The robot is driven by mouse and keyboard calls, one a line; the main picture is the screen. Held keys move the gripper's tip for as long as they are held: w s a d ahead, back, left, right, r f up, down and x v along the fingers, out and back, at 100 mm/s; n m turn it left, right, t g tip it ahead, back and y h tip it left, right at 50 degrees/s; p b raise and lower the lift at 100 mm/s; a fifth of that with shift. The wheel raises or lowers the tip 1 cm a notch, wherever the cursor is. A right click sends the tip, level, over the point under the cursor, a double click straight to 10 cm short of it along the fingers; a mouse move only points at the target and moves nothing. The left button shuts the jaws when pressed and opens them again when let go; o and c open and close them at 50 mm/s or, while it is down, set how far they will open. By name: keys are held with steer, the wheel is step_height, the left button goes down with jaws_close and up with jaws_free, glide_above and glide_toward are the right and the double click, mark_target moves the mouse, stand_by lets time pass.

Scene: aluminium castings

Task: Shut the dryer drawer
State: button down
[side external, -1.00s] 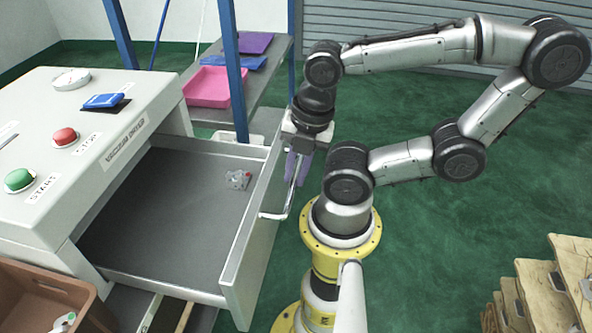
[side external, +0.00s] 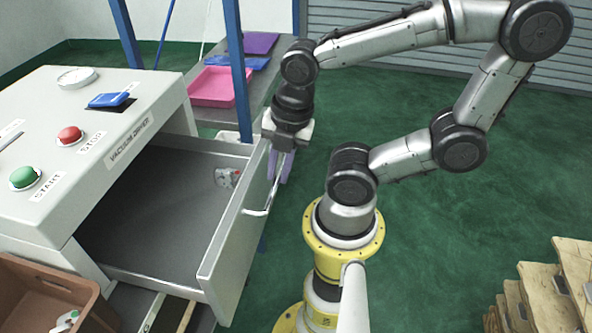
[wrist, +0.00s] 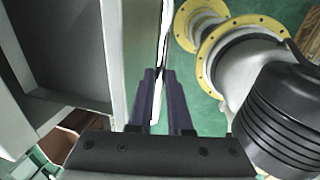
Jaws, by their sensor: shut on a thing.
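The dryer drawer (side external: 232,235) stands partly open, pulled out to the right from the grey vacuum dryer (side external: 95,165). In the wrist view the two fingers (wrist: 159,95) are closed around the drawer's handle (wrist: 162,60), a thin light bar. The handle (side external: 272,185) also shows in the side view, partly hidden by the fingers.
A brown bin (side external: 50,295) stands at the lower left below the dryer. A shelf with a pink tray (side external: 218,87) is behind. Wooden stacked pieces (side external: 560,285) stand at the lower right. Green floor is free in the middle right.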

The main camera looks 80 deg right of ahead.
steer(key=w, duration=2.5)
steer(key=shift+w+r, duration=0.1)
steer(key=c, duration=1.2)
jaws_free()
steer(key=o, duration=0.4)
steer(key=shift+c, duration=0.2)
step_height(320, 180, up, 14)
steer(key=s, duration=0.2)
steer(key=shift+s+f, duration=0.25)
steer(key=shift+s, duration=0.15)
